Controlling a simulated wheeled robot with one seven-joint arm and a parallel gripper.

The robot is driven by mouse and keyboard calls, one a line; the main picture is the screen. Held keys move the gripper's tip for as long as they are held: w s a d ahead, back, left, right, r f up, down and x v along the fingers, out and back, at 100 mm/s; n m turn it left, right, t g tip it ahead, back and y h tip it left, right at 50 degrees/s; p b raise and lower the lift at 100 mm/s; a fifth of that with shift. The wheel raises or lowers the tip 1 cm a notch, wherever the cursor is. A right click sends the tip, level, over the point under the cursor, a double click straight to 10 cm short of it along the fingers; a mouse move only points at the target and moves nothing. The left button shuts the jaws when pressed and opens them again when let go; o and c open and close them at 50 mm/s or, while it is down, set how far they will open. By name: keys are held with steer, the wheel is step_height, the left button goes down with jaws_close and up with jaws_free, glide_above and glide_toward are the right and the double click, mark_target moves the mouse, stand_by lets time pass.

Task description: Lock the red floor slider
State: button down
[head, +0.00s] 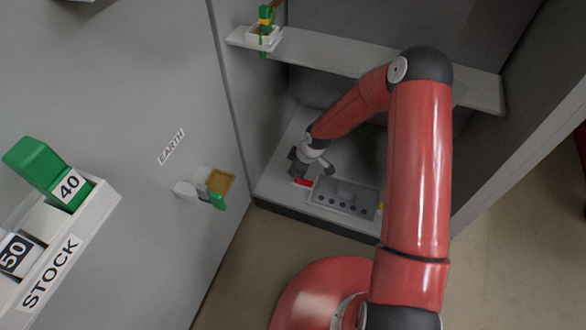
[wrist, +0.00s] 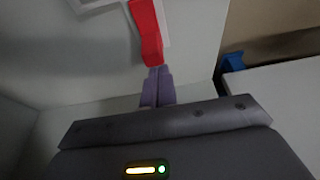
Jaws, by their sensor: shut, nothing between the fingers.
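The red floor slider (head: 303,182) sits on the cabinet floor, left of a grey panel. In the wrist view the red slider (wrist: 147,32) is a long red piece on a pale plate, just beyond my fingertips. My gripper (head: 300,172) is low at the cabinet floor, right by the slider. In the wrist view my gripper (wrist: 158,74) has its fingers together with nothing between them. The fingertips are at the near end of the red piece; whether they touch it I cannot tell. In the head view my gripper partly hides the slider.
A grey panel with a row of dark holes (head: 344,197) lies right of the slider. A shelf (head: 350,60) crosses above. On the left wall are an EARTH label (head: 171,146), a small holder with a green piece (head: 217,200) and a STOCK rack (head: 75,235).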

mark_target(304, 182)
steer(key=shift+s+d, duration=0.3)
steer(key=shift+d, duration=0.45)
steer(key=shift+s+d, duration=0.25)
steer(key=shift+d, duration=0.5)
steer(key=shift+a, duration=0.1)
steer(key=shift+w+a+f, duration=0.1)
steer(key=shift+w+a, duration=0.05)
steer(key=shift+a, duration=0.15)
steer(key=a, duration=0.1)
steer(key=w+a, duration=0.1)
steer(key=a, duration=0.1)
steer(key=shift+b, duration=0.35)
steer(key=w+p+v, duration=0.1)
steer(key=p+v, duration=0.1)
steer(key=v, duration=0.8)
steer(key=shift+s, duration=0.45)
steer(key=shift+a, duration=0.1)
